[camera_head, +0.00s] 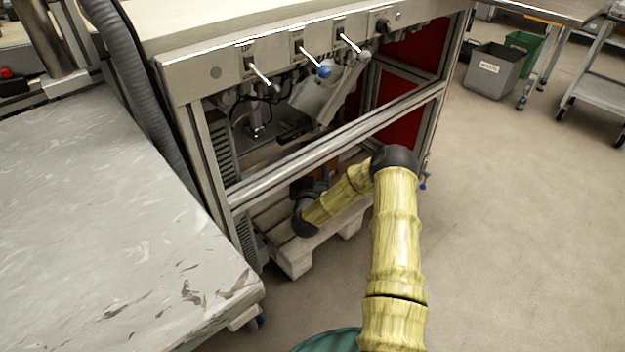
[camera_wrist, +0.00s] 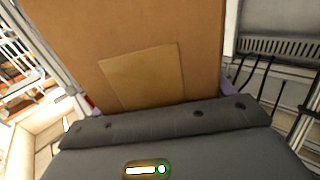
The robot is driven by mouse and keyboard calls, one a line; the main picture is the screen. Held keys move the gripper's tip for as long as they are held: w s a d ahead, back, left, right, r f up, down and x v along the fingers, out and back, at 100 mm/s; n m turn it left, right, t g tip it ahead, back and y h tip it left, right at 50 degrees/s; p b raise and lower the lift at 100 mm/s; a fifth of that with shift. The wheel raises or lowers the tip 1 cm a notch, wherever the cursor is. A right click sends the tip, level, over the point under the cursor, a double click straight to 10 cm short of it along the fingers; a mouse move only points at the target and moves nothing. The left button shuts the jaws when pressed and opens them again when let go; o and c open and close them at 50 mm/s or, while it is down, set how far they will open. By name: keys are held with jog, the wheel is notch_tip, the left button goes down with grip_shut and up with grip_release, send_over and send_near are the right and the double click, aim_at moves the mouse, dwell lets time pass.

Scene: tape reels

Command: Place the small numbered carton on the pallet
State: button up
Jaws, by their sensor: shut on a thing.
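A brown carton fills the top middle of the wrist view (camera_wrist: 205,45), with a plain lighter tan patch on its face. No number is readable. My gripper (camera_wrist: 165,122) is shut on the carton, with a finger edge at each side of it. In the head view my gripper (camera_head: 310,188) is under the machine bench, and only a brown sliver of the carton (camera_head: 329,170) shows behind it. The pale pallet (camera_head: 297,258) lies on the floor beneath my gripper, inside the frame. I cannot tell whether the carton touches the pallet.
The machine bench's metal crossbar (camera_head: 330,148) passes above my forearm, and a frame post (camera_head: 222,185) stands left. A scuffed grey table (camera_head: 100,220) is at left. A grey bin (camera_head: 490,72) and a green bin (camera_head: 522,42) stand back right. Floor at right is clear.

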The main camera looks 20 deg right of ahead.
jog(key=shift+w, duration=0.15)
jog(key=shift+a+r, duration=0.1)
jog(key=shift+s, duration=0.2)
notch_tip(320, 180, down, 14)
jog(key=b, duration=0.7)
jog(key=shift+r, duration=0.25)
notch_tip(320, 180, down, 4)
jog(key=b, duration=0.3)
jog(key=shift+f, duration=0.35)
